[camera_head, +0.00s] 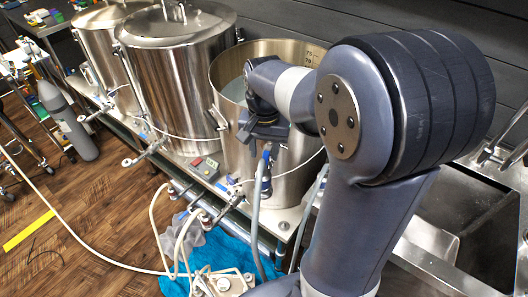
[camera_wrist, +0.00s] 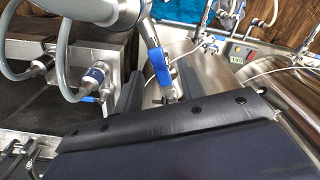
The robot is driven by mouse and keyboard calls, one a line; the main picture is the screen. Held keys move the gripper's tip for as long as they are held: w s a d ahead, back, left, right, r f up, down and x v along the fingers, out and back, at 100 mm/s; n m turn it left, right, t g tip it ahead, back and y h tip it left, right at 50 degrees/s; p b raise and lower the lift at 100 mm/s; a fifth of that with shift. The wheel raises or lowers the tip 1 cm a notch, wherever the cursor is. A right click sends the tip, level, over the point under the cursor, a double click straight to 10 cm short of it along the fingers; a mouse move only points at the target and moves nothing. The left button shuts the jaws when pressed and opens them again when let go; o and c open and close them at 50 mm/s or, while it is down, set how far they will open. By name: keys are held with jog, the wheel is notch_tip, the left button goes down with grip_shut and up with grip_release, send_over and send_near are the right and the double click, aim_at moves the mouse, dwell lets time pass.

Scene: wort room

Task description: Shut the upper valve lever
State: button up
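The upper valve lever (camera_wrist: 159,66) has a blue grip and hangs in front of the right-hand steel kettle (camera_head: 292,180). In the head view the blue lever (camera_head: 266,153) shows just under my gripper (camera_head: 258,134). In the wrist view my gripper (camera_wrist: 160,82) is open. Its two grey fingers stand either side of the lever and valve stem, with a gap visible around the blue part. I cannot tell whether either finger touches it. The lever's far end and pivot are partly hidden by the gripper body.
Grey hoses (camera_wrist: 62,45) and fittings with blue rings (camera_wrist: 95,76) lie left of the fingers in the wrist view. A control box (camera_head: 205,168) sits on the stand. A sink (camera_head: 470,230) is at the right, and a blue cloth (camera_head: 225,252) lies on the floor.

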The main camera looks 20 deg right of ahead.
jog(key=shift+f, duration=0.75)
jog(key=shift+c, duration=0.5)
grip_shut()
